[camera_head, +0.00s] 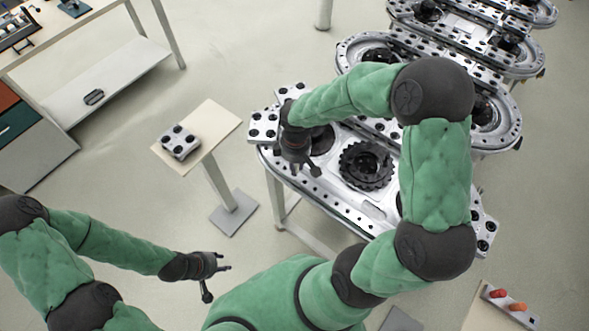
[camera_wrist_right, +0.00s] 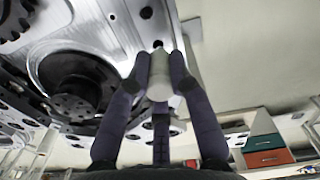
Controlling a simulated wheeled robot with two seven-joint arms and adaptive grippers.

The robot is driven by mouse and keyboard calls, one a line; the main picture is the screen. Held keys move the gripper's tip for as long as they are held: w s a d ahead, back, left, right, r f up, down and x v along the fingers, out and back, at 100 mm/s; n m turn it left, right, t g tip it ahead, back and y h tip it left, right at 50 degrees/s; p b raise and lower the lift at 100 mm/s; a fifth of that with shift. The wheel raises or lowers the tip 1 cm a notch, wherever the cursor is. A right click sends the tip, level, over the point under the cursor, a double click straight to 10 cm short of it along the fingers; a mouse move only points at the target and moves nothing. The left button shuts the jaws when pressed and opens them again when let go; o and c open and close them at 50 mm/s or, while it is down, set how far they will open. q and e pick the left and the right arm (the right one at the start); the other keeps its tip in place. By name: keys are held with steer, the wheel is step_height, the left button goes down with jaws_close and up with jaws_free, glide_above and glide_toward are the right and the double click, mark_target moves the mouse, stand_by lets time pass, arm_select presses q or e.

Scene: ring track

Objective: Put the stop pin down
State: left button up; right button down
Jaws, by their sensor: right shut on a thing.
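My right gripper (camera_head: 301,170) is over the left end of the silver ring track (camera_head: 335,190). In the right wrist view its dark fingers (camera_wrist_right: 160,85) are shut around the stop pin (camera_wrist_right: 158,76), a pale grey cylinder. The pin's far end is close to a small dark hole in the track's metal plate (camera_wrist_right: 122,40); I cannot tell whether it touches. In the head view the pin is hidden by the gripper. My left gripper (camera_head: 217,277) is empty over the floor, fingers spread, apart from the track.
A black toothed ring (camera_head: 366,165) sits on the track. A small stand (camera_head: 222,122) to the left carries a white block with black holes (camera_head: 180,142). At lower right a holder (camera_head: 508,305) has red and orange pegs.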

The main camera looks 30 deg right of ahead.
steer(key=shift+w+f, duration=0.2)
steer(key=shift+f, duration=0.15)
steer(key=shift+w+f+b, duration=0.15)
steer(key=shift+f+b, duration=0.25)
steer(key=shift+f, duration=1.15)
steer(key=shift+f, duration=0.1)
steer(key=shift+f, duration=0.15)
steer(key=c, duration=1.1)
jaws_free()
steer(key=shift+r, duration=0.2)
